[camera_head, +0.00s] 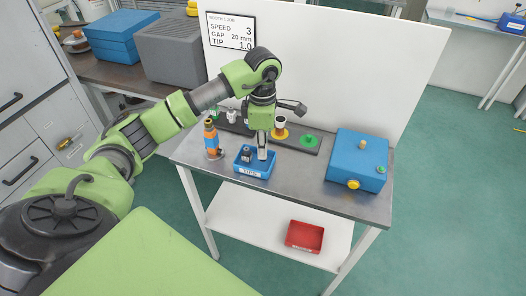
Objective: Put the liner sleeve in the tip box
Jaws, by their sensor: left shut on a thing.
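A small open blue box (264,174) with a white label on its front stands near the front edge of the grey bench; I take it to be the tip box. A dark grey part (246,153) shows at the left inside it. My left gripper (262,155) points down over the right half of the box, with its fingers close to or inside the rim. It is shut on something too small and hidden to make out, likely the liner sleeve. I cannot tell whether it touches the box floor. My right gripper is out of view.
An orange torch-like tool (212,141) stands left of the box. A dark rack (292,140) with coloured round spots and a cup lies behind. A blue machine box (356,160) stands at right. A red bin (305,236) is on the lower shelf. A white panel (350,70) closes the back.

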